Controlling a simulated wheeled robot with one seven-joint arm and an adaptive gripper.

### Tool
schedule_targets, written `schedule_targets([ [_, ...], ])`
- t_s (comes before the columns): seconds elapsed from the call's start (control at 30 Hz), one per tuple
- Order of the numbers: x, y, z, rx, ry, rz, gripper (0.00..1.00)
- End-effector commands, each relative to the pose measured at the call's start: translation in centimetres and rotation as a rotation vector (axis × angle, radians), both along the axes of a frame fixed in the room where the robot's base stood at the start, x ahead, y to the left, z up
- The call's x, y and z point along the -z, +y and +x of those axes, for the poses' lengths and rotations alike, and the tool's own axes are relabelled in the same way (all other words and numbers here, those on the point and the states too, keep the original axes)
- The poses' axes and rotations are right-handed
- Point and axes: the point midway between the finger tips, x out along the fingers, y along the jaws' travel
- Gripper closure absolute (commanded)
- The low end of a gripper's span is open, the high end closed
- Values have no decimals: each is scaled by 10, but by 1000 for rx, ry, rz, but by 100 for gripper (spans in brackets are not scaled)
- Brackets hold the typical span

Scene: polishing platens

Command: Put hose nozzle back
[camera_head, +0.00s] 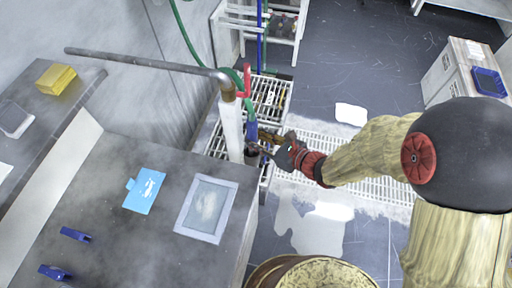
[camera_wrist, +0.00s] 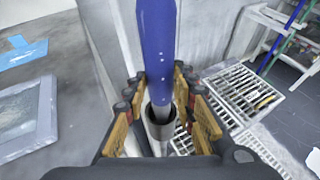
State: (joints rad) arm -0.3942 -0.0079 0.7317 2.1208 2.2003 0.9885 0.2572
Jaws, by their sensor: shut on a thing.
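The blue hose nozzle (camera_head: 251,132) hangs by the corner of the grey bench, beside a white post (camera_head: 232,130). It also shows in the wrist view (camera_wrist: 157,45), pointing down. My gripper (camera_head: 266,140) reaches in from the right and is shut around the nozzle; its fingers (camera_wrist: 158,90) flank it on both sides. The nozzle's lower end is at or inside the mouth of a round metal holder (camera_wrist: 160,130) below. In the head view the dark holder (camera_head: 252,156) is partly hidden by the gripper. I cannot tell how deep the nozzle sits.
The bench (camera_head: 110,215) carries a framed plate (camera_head: 206,208), a blue card (camera_head: 144,190) and blue clips. A pipe (camera_head: 140,60) runs above it. A green hose (camera_head: 190,40) passes near a red handle (camera_head: 246,80). White grating (camera_head: 335,150) covers the floor; a drum (camera_head: 315,275) stands in front.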

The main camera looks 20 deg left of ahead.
Motion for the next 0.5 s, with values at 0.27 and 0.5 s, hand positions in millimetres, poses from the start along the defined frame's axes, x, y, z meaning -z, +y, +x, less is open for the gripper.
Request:
schedule_targets([
  [0.27, 41, 0, 0, 0, 3, -1, 100],
  [0.5, 46, 4, 0, 1, -1, 1, 100],
])
